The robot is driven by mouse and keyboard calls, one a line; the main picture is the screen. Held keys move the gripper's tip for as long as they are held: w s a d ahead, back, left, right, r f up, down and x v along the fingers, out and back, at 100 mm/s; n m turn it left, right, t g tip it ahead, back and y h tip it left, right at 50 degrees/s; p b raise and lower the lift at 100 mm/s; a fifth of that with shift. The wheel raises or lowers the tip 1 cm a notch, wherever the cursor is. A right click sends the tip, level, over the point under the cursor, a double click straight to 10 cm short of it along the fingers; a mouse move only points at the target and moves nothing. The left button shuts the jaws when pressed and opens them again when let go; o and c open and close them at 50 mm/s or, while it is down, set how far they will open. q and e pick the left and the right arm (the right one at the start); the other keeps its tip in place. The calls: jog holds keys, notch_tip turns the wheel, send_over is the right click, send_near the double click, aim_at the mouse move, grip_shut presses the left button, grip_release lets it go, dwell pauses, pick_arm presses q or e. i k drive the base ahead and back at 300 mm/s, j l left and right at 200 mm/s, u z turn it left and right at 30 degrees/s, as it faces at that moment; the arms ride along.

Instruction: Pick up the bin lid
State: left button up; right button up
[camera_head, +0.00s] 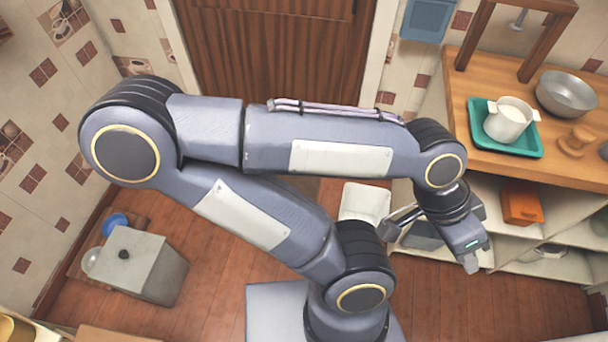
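The grey box-shaped bin (160,275) stands on the floor at the lower left. Its flat grey lid (138,243) with a dark round knob appears to lie on top of it. My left arm fills the middle of the view, folded with its elbow to the left. My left gripper (470,262) hangs at the right, in front of the shelf unit and far from the bin. It is seen at a steep angle, and I cannot tell its finger opening. I see nothing held in it. My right gripper is out of view.
A wooden counter (465,80) at the right holds a teal tray (535,145), a white pot (506,122) and a metal bowl (567,93). Open shelves below hold an orange box (521,203). A white object (365,204) shows partly behind my arm. Floor right of the bin is clear.

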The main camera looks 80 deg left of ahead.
aim_at(127, 260)
jog(key=u, duration=5.05)
jog(key=i+l+u, duration=0.3)
jog(key=l+u, duration=0.3)
jog(key=i+l+u, duration=0.3)
jog(key=l, duration=0.2)
jog(key=i+l, duration=0.1)
jog(key=l, duration=0.5)
jog(key=i+l+u, duration=0.1)
jog(key=l, duration=0.55)
jog(key=i+l, duration=0.1)
jog(key=l, duration=0.55)
